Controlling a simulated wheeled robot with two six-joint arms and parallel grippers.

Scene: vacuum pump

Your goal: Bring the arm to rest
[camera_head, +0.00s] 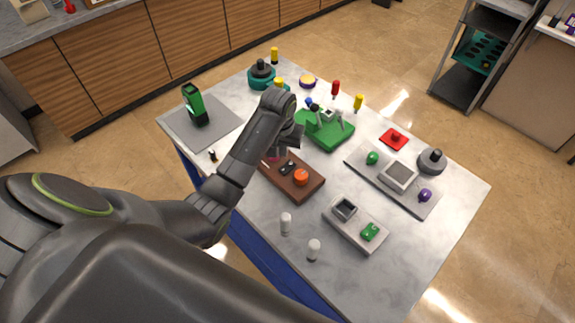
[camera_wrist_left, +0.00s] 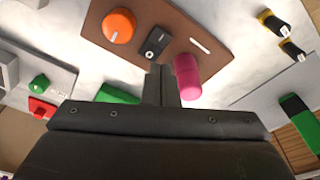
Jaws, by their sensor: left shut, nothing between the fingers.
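My left arm reaches over the table (camera_head: 300,245) from the left in the head view. Its gripper (camera_head: 277,150) points down over the far left part of a brown board (camera_head: 312,192). In the left wrist view the left gripper (camera_wrist_left: 162,86) is shut and empty, its fingers together. A pink cylinder (camera_wrist_left: 187,77) is right beside the fingers, not between them; whether they touch I cannot tell. The board (camera_wrist_left: 215,25) also bears an orange knob (camera_wrist_left: 119,26), a black block (camera_wrist_left: 157,42) and a white slot (camera_wrist_left: 200,46). My right gripper is not in view.
A green pump-like device (camera_head: 325,132) stands just right of the gripper. A grey mat with a green handheld device (camera_head: 195,105) lies at left. A grey panel (camera_head: 410,198) and a smaller one (camera_head: 352,232) lie at right. The table's front right is clear.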

